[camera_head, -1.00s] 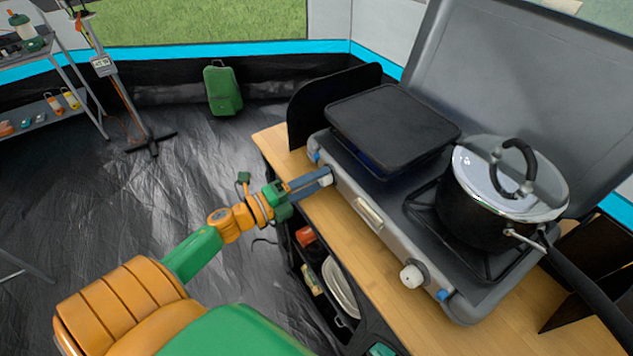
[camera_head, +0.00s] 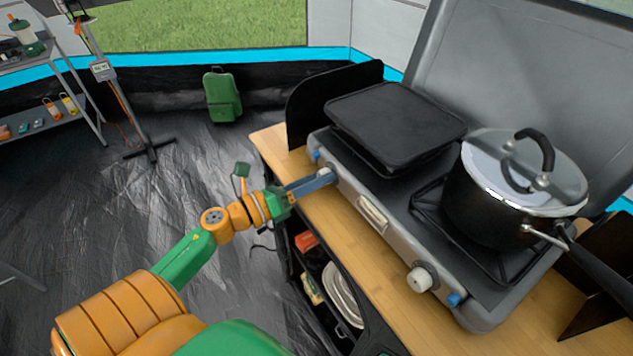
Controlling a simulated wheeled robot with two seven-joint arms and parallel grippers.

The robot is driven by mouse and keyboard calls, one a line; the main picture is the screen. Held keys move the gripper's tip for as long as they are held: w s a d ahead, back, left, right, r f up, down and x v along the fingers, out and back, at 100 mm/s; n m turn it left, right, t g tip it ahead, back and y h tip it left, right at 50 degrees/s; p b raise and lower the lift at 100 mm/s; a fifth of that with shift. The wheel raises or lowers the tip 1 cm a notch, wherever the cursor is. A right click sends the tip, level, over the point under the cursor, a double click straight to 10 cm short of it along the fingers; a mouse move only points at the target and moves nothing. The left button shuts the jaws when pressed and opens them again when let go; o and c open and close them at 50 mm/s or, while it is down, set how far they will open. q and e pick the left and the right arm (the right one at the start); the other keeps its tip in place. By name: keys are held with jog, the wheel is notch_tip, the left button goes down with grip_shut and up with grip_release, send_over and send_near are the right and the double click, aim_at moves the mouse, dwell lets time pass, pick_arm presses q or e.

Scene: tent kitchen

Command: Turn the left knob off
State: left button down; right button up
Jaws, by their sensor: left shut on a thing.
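The grey camping stove (camera_head: 392,224) stands on the wooden counter with its lid raised. Its left knob (camera_head: 326,175) is a small white one at the left end of the front panel, mostly covered by my fingers. My left gripper (camera_head: 318,182) reaches in from the left and is shut on this knob. The knob's turn angle is hidden. The right knob (camera_head: 419,280), white, sits free near the right end of the panel. My right gripper is not in view.
A black griddle (camera_head: 394,124) covers the left burner. A lidded pot (camera_head: 515,190) stands on the right burner, its long handle (camera_head: 596,280) pointing to the front right. The wooden counter (camera_head: 372,268) is bare in front of the stove. Shelves below hold plates (camera_head: 341,292).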

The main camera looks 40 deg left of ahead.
pick_arm(q)
jog(key=shift+r+m, duration=0.1)
jog(key=shift+m, duration=0.6)
jog(key=shift+c, duration=2.2)
grip_release()
jog(key=b+v, duration=0.2)
jog(key=v, duration=0.5)
